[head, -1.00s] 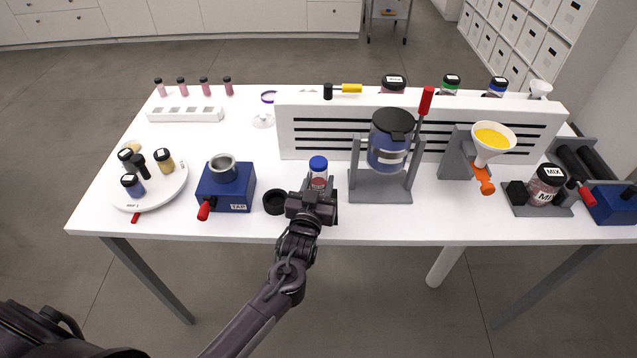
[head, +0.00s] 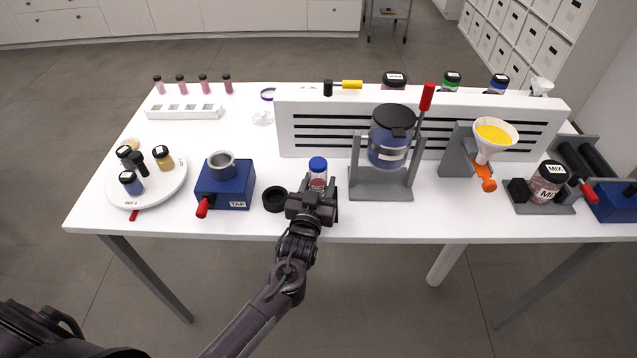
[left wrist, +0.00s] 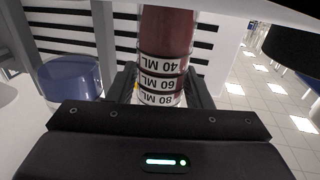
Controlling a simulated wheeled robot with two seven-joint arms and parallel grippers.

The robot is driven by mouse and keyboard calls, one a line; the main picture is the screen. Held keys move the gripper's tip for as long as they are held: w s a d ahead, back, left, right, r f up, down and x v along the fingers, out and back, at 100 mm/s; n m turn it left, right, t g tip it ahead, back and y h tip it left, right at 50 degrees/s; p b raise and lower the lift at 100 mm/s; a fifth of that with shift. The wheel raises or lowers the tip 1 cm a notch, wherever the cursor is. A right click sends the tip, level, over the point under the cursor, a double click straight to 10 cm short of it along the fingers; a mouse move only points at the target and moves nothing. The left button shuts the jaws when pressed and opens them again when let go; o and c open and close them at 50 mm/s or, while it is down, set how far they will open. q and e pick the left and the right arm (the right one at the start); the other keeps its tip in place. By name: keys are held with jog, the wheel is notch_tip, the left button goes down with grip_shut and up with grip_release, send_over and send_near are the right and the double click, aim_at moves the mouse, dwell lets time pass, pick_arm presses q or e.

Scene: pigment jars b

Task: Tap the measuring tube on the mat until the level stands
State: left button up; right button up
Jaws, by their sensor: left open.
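The measuring tube (head: 317,176) has a blue cap and stands upright near the table's front edge, its lower part hidden by my left gripper (head: 314,198) in the head view. In the left wrist view the tube (left wrist: 165,50) holds dark red contents and carries white labels reading 40, 60 and 80 ML, upside down. My left gripper (left wrist: 163,88) is open, with one finger on either side of the tube; I cannot tell whether either touches it. I cannot make out a mat for certain. My right gripper is not in view.
A black round piece (head: 274,199) lies just left of the tube. The blue TAP block (head: 226,188) with a red handle is further left. The grey stand (head: 380,184) with a blue jar is to the right. A white slotted panel (head: 300,130) rises behind.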

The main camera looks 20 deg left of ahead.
pick_arm(q)
jog(key=shift+r, duration=0.1)
jog(key=c, duration=0.8)
jog(key=shift+r+p, duration=0.65)
jog(key=shift+p, duration=0.05)
jog(key=o, duration=0.8)
jog(key=shift+f, duration=0.1)
jog(key=shift+f, duration=0.1)
jog(key=shift+f+b, duration=0.55)
jog(key=shift+b, duration=0.05)
jog(key=shift+c, duration=0.3)
